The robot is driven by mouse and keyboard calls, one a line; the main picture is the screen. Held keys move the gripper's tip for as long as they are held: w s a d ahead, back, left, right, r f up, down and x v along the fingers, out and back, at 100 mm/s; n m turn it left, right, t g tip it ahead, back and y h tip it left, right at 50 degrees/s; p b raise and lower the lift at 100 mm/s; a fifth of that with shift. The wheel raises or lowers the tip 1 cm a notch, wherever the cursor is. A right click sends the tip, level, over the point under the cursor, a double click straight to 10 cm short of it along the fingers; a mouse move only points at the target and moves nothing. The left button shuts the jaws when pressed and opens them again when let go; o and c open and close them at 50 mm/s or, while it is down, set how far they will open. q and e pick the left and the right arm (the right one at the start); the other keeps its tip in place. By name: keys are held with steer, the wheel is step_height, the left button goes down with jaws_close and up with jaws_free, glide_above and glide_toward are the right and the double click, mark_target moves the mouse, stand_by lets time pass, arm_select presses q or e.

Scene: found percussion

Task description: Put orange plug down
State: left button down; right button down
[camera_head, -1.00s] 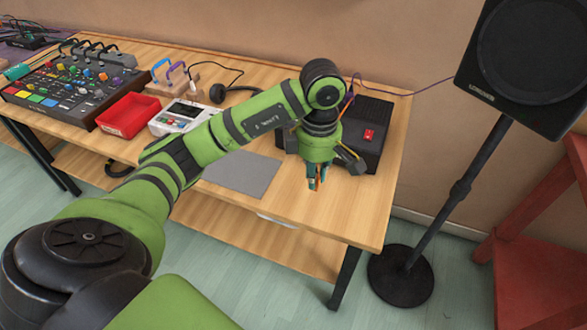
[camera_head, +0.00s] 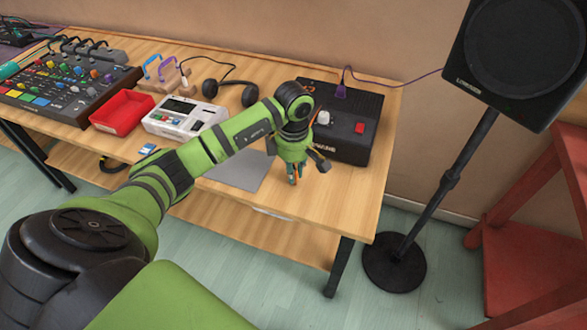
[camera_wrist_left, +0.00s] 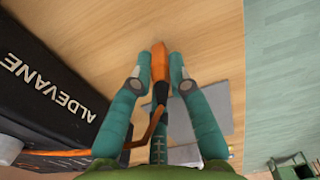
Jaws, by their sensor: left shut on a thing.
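My left gripper (camera_head: 293,174) is over the wooden table (camera_head: 336,205), between the grey mat and the black box, with its fingers pointing down. In the left wrist view my left gripper (camera_wrist_left: 160,64) is shut on the orange plug (camera_wrist_left: 160,62), whose orange tip sticks out between the teal fingers. A dark part and an orange cable trail from the plug back toward the palm. In the head view the plug is mostly hidden by the fingers. I cannot tell whether its tip touches the table. My right gripper is not in view.
A black box (camera_head: 349,151) with a red switch stands beside the gripper. A grey mat (camera_head: 240,172) lies left of it. A white device (camera_head: 186,118), red tray (camera_head: 122,114), headphones (camera_head: 231,93) and mixer (camera_head: 66,88) stand farther left. The table's right front corner is bare.

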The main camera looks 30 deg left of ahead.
arm_select(q)
steer(key=shift+f, duration=0.15)
steer(key=c, duration=1.6)
jaws_free()
steer(key=o, duration=0.4)
steer(key=shift+r, duration=0.35)
step_height(320, 180, up, 12)
steer(key=shift+f+b, duration=0.15)
steer(key=shift+b, duration=0.95)
